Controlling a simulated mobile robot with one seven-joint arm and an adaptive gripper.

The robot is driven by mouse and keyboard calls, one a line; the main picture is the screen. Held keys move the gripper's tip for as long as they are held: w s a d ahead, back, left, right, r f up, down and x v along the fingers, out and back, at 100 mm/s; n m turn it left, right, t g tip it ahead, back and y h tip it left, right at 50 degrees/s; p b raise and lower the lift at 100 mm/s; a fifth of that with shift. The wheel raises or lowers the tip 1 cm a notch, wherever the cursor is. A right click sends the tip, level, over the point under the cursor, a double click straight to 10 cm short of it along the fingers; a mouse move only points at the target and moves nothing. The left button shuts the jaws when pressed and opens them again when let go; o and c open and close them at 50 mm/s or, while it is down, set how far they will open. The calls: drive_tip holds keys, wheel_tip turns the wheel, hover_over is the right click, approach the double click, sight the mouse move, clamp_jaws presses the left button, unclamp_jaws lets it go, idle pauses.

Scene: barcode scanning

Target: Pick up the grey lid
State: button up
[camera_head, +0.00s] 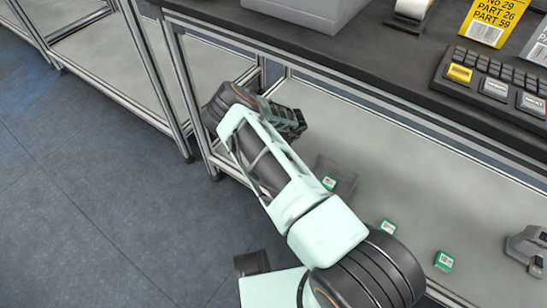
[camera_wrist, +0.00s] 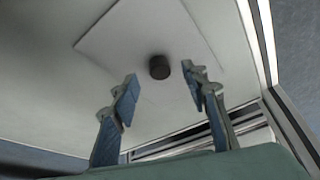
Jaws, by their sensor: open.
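The grey lid (camera_wrist: 125,35) is a flat, pale grey square plate with a short dark round knob (camera_wrist: 159,67) in its middle. In the wrist view it lies on a pale surface beyond my fingers. My gripper (camera_wrist: 160,78) is open and empty, one finger to each side of the knob in the picture. A gap to the knob seems to remain, but its depth is hard to judge. In the head view my gripper (camera_head: 289,122) is low beside the bench, over the lower shelf. I cannot make out the lid there; my arm hides part of that area.
The dark bench top (camera_head: 400,65) overhangs the lower shelf (camera_head: 400,155). Metal posts (camera_head: 181,95) stand near my arm. Small green boxes (camera_head: 444,261) and a scanner-like grey device (camera_head: 527,248) lie on the shelf. A keypad (camera_head: 490,82) is on the bench. Floor at left is clear.

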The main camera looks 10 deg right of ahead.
drive_tip(key=shift+b+x, duration=0.3)
drive_tip(key=shift+x, duration=0.9)
clamp_jaws()
drive_tip(key=shift+r, duration=0.15)
